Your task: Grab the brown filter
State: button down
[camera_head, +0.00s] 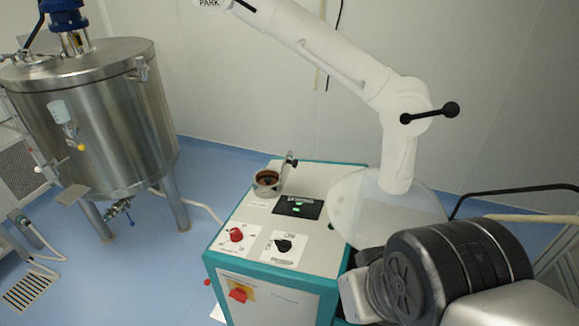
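A small round metal cup (268,183) stands on the top of the machine, near its back left corner. A brown round piece (268,178) shows inside the cup's rim; it looks like the brown filter, but it is too small to be certain. A dark knob or clamp stands upright at the cup's right side. A dark ribbed part with grey links, which appears to be my arm, fills the lower right, well apart from the cup. No gripper fingers show in this view.
The white machine with teal edges (330,180) carries a red knob (236,235), a black knob (283,244) and a small display (298,206). A white jointed arm (398,130) with a translucent disc (350,205) hangs over its right side. A steel tank (95,120) stands left.

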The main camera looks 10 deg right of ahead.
aim_at(267, 181)
jog(key=k+j+z, duration=0.1)
jog(key=j, duration=1.45)
jog(key=i+j+z, duration=0.1)
jog(key=i+j, duration=0.2)
jog(key=i+j+z, duration=0.1)
jog(key=i+j, duration=0.2)
jog(key=j, duration=0.15)
jog(key=i+j+z, duration=0.1)
jog(key=i+j, duration=0.15)
jog(key=i+j+z, duration=0.15)
jog(key=j, duration=0.4)
jog(key=i+l+u, duration=0.15)
jog(key=i, duration=0.4)
